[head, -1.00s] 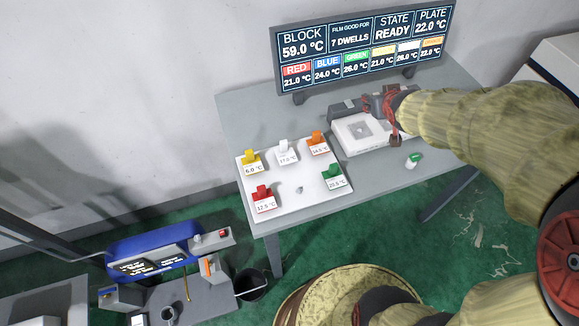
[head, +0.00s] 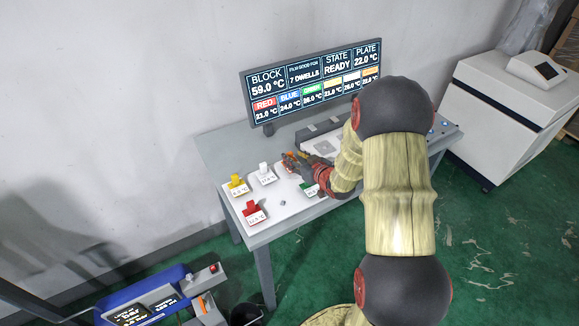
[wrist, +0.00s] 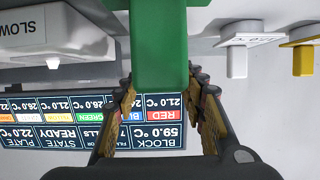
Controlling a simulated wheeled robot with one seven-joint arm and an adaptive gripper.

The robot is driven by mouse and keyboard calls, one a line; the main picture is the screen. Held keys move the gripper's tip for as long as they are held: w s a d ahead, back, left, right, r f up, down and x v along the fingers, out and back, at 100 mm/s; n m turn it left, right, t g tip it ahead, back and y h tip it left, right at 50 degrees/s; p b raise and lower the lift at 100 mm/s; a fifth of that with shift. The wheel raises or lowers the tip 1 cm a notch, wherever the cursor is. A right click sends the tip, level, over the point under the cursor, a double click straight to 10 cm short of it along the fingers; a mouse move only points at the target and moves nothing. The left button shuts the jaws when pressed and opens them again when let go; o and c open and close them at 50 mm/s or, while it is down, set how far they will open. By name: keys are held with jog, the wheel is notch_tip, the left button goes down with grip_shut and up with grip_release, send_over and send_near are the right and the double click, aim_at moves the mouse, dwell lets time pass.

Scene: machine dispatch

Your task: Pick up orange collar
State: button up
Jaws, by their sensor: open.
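The orange collar (head: 289,163) is at the back right of the white pad (head: 238,204) in the head view, mostly hidden by my gripper (head: 301,164). My gripper reaches over the pad from the right, close to the orange collar; contact cannot be told. In the wrist view my gripper (wrist: 165,98) is open, its fingers either side of a large green collar (wrist: 161,40) in the picture. That green collar also shows under my gripper in the head view (head: 308,189). The orange collar cannot be made out in the wrist view.
White (head: 265,174), yellow (head: 237,185) and red (head: 253,212) collars stand on the pad's left part. The display screen (head: 315,85) stands behind. A white device (head: 322,143) sits right of the pad, partly behind my arm.

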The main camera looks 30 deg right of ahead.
aim_at(291, 156)
jog(key=b+x, duration=0.1)
jog(key=x, duration=0.3)
jog(key=shift+w+a+f, duration=0.15)
jog(key=shift+w+f, duration=0.15)
jog(key=shift+f, duration=0.05)
jog(key=shift+c, duration=0.6)
grip_shut()
jog(key=shift+r, duration=0.1)
